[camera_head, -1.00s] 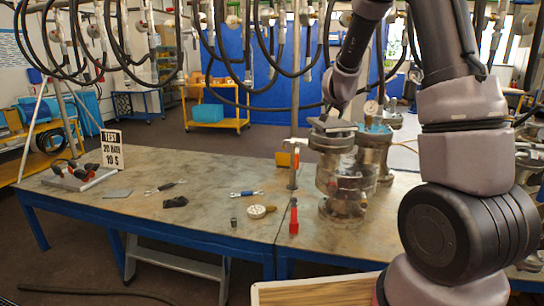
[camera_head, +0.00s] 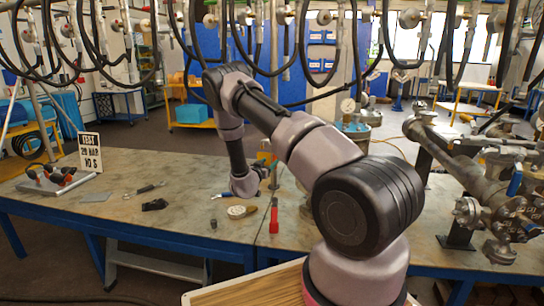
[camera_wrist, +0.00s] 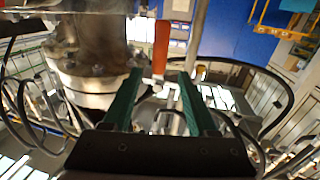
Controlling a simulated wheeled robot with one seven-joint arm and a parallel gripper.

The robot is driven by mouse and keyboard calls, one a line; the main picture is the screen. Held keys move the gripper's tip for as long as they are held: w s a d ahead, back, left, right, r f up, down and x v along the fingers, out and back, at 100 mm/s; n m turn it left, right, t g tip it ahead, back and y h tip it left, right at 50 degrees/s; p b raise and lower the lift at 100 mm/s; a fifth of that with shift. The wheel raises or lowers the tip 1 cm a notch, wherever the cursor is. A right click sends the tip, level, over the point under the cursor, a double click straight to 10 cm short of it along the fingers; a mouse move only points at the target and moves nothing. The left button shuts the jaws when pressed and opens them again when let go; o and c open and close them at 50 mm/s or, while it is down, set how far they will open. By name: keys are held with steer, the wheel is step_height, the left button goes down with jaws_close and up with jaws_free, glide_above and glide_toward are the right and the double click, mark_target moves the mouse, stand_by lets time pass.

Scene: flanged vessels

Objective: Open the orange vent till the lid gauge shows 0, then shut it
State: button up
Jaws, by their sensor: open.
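An orange bar (camera_wrist: 160,45), which looks like the vent handle, stands just beyond and between my fingertips in the wrist view. My gripper (camera_wrist: 160,78) has its two green fingers apart with a gap between them; I cannot tell whether they touch the bar. In the head view my gripper (camera_head: 262,175) is low over the bench, left of the arm. A metal flanged vessel (camera_wrist: 95,60) is close on the left of the wrist view; my arm hides most of it in the head view. The gauge (camera_head: 347,105) shows above my arm, its reading too small to tell.
The bench (camera_head: 130,178) holds a sign (camera_head: 90,152), a round pale disc (camera_head: 240,211) and a red-handled tool (camera_head: 274,215). A flanged pipe assembly (camera_head: 470,185) stands at the right. Black hoses (camera_head: 385,50) hang above.

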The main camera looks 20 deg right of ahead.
steer(key=x, duration=1)
steer(key=shift+s, duration=0.1)
jaws_close()
stand_by(1.1)
